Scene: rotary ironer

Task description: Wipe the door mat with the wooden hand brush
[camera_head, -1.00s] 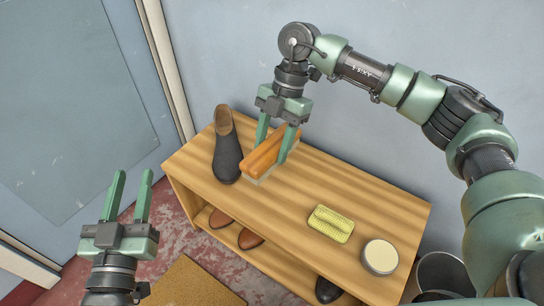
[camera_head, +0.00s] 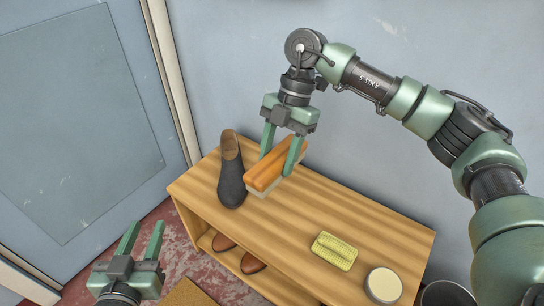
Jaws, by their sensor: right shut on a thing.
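The wooden hand brush (camera_head: 275,168), with an orange-brown back and pale bristles, is between the fingers of my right gripper (camera_head: 281,160), which is shut on it over the left part of the bench top. The brush seems slightly raised from the wood, though any gap under the bristles is hard to see. The door mat (camera_head: 190,293), tan-brown, lies on the floor at the bottom edge, mostly out of frame. My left gripper (camera_head: 141,236) is open and empty, at the lower left above the floor.
A dark clog (camera_head: 231,172) stands on the wooden shoe bench (camera_head: 300,220), close left of the brush. A yellow-green scrubber (camera_head: 334,251) and a round tin (camera_head: 383,285) sit to the right. Brown shoes (camera_head: 252,264) are on the lower shelf. A bin (camera_head: 447,293) stands at lower right.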

